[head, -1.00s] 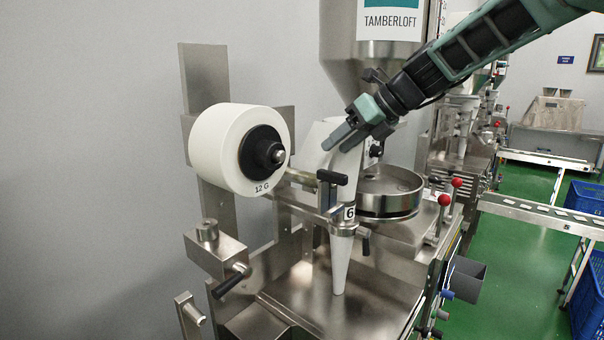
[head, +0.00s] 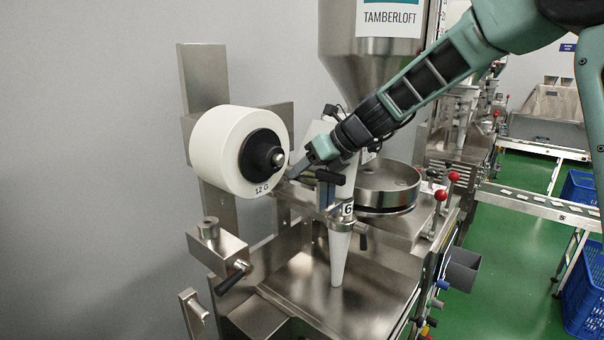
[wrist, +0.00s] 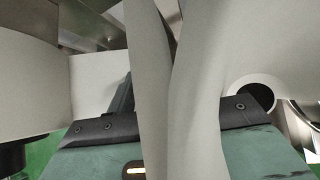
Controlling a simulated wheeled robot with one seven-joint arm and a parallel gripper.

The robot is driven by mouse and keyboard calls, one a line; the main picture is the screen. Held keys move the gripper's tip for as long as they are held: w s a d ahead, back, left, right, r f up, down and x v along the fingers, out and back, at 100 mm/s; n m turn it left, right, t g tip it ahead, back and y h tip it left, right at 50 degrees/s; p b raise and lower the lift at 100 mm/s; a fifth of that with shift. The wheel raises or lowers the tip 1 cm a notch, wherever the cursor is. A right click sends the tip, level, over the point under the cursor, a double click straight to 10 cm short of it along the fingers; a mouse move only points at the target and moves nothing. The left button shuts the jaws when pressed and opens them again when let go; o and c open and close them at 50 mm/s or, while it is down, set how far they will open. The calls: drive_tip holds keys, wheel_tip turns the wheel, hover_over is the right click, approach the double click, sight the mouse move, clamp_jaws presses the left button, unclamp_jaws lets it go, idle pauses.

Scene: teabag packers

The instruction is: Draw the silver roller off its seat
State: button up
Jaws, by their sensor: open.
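The silver roller (head: 284,190) is a short metal bar between the white paper roll (head: 222,147) and the forming tube's collar. It is mostly hidden by my gripper in the head view. My gripper (head: 301,168) points down and left, with its fingertips beside the paper roll's hub, at or just above the roller. Contact cannot be told. It is open and nothing shows held. In the wrist view, pale curved surfaces cover the middle, hiding most of the finger area and the roller. A dark finger (wrist: 123,98) shows at their left.
The white forming tube (head: 340,250) marked 6 and a black clamp handle (head: 324,176) stand close to my gripper. The steel hopper (head: 365,75) is above, a round steel pan (head: 385,188) to the right. Free space lies over the steel deck (head: 365,300).

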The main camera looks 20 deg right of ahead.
clamp_jaws()
drive_tip(key=shift+r, duration=0.15)
wheel_tip(320, 180, up, 9)
drive_tip(key=shift+r+b, duration=0.1)
drive_tip(key=shift+b, duration=0.2)
drive_tip(key=shift+r+p, duration=0.35)
